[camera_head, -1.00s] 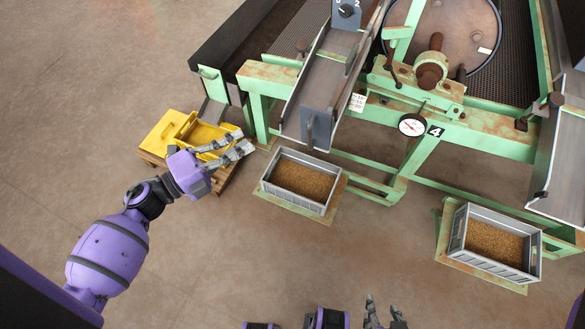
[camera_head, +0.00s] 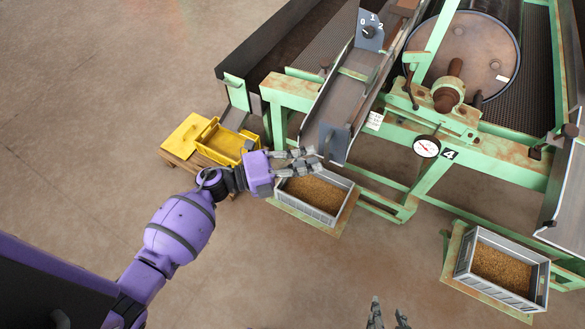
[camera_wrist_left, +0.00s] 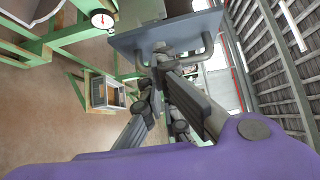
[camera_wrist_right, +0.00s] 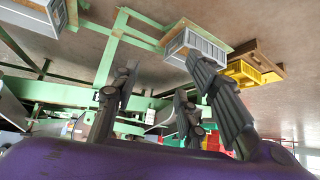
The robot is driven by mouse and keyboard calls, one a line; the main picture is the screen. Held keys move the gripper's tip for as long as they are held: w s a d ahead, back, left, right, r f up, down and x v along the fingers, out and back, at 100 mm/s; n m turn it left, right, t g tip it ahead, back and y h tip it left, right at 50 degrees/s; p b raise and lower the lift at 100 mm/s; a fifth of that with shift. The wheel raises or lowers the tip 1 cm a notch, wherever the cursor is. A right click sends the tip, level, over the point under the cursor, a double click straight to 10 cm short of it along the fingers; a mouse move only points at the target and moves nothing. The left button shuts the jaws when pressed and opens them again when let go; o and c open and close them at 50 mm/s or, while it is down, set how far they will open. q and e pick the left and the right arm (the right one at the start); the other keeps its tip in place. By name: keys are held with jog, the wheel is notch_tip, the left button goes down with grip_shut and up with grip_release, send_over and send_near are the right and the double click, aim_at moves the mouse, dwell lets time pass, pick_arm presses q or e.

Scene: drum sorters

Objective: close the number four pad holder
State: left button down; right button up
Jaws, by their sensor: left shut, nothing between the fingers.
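A grey tray-like holder (camera_head: 340,100) slopes down on the green sorter that bears the number 4 label (camera_head: 450,154). I take it for the number four pad holder. Its grey end plate (camera_head: 341,148) has a handle (camera_head: 325,140), also seen in the left wrist view (camera_wrist_left: 208,48). My left gripper (camera_head: 312,160) is shut and empty, close to the plate's lower edge in the head view. In the left wrist view its fingertips (camera_wrist_left: 160,52) overlap the plate; whether they touch is unclear. My right gripper (camera_head: 388,318) is open and empty at the bottom.
A grey crate of grain (camera_head: 345,215) stands below the left gripper, another (camera_head: 500,300) at the right. A yellow crate (camera_head: 225,143) stands left. A dial gauge (camera_head: 426,147) and 0-1-2 knob (camera_head: 368,32) are on the sorter. Floor in front is largely clear.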

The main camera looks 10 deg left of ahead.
pick_arm(q)
jog(key=shift+w+d+f, duration=0.1)
jog(key=shift+w+d, duration=0.1)
jog(key=shift+w, duration=0.5)
jog(key=shift+w, duration=0.1)
pick_arm(e)
jog(key=shift+w+r, duration=0.1)
jog(key=shift+w, duration=0.2)
